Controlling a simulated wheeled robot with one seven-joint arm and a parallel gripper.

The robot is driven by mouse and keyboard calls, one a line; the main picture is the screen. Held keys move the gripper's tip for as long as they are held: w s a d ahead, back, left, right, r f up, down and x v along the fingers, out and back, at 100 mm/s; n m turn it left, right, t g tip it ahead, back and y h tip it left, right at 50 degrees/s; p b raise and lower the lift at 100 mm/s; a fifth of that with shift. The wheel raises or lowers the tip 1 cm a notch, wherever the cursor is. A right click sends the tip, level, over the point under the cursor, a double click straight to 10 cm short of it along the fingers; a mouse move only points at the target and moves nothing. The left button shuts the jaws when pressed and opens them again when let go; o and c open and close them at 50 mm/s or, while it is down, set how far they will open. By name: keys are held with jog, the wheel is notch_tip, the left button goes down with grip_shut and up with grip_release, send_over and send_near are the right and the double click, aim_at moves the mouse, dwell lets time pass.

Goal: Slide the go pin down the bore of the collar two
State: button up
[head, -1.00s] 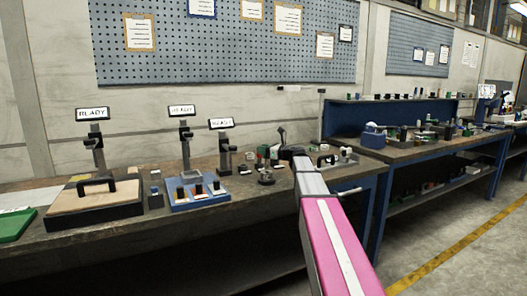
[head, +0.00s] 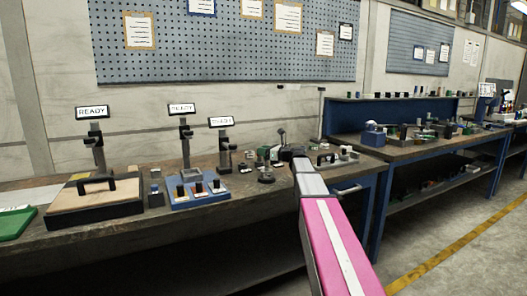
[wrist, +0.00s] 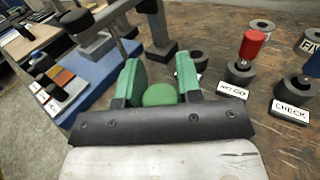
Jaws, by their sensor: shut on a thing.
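My gripper (wrist: 160,92) is shut on the go pin, whose round green knob (wrist: 159,95) shows between the green finger pads in the wrist view. The pin's shaft is hidden below the knob. In the head view my gripper (head: 292,153) is small and dark over the bench, and the pin cannot be made out.
A red-topped pin (wrist: 254,44) stands in a holder by a NO GO label (wrist: 232,90). A CHECK label (wrist: 290,111) lies by a blue-topped pin (wrist: 312,64). A dark stand (wrist: 157,30) rises just beyond the fingers.

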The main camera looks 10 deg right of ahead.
jog(key=shift+f, duration=2.1)
jog(key=o, duration=1.1)
jog(key=v, duration=1)
jog(key=shift+s+d, duration=0.25)
jog(key=shift+s, duration=0.1)
